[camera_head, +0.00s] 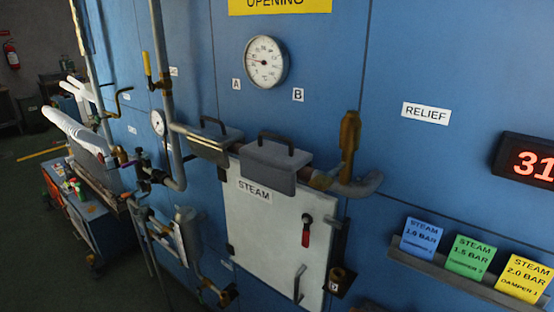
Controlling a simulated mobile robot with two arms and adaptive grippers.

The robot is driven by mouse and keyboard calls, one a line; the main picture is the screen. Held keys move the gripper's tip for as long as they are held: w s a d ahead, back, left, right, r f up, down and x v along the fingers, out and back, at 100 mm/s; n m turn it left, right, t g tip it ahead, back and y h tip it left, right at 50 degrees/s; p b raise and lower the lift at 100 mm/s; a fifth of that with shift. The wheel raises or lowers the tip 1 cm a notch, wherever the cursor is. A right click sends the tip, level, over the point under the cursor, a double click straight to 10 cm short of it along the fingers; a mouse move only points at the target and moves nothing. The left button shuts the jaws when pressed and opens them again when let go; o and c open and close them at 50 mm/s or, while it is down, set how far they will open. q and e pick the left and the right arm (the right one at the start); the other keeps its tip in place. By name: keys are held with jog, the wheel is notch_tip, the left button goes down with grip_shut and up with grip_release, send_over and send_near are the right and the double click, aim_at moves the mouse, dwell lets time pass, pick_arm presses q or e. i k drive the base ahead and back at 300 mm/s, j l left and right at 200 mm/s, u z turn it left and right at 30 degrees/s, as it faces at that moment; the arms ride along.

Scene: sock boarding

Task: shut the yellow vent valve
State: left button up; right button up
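A yellow lever handle (147,62), which looks like the vent valve's, stands nearly upright beside a grey vertical pipe (158,45) at the upper left. It lies about parallel to that pipe, with a brass-coloured fitting (165,80) on the pipe near its lower end. I cannot tell the valve's inner state from here. Neither of my grippers shows in the head view.
A white STEAM door (275,235) with a red lever (306,232) is in the middle. Two grey boxes with black handles (270,165) sit above it. White foot-shaped forms (75,132) stick out at left. Coloured cards (470,257) stand on a right ledge.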

aim_at(150, 85)
jog(key=i+j, duration=0.2)
jog(key=j, duration=0.2)
jog(key=i+j, duration=0.2)
jog(key=j, duration=0.2)
jog(key=i+j, duration=0.2)
jog(key=j, duration=0.15)
jog(key=i+j, duration=0.2)
jog(key=j, duration=0.2)
jog(key=i+j, duration=0.2)
jog(key=j, duration=0.2)
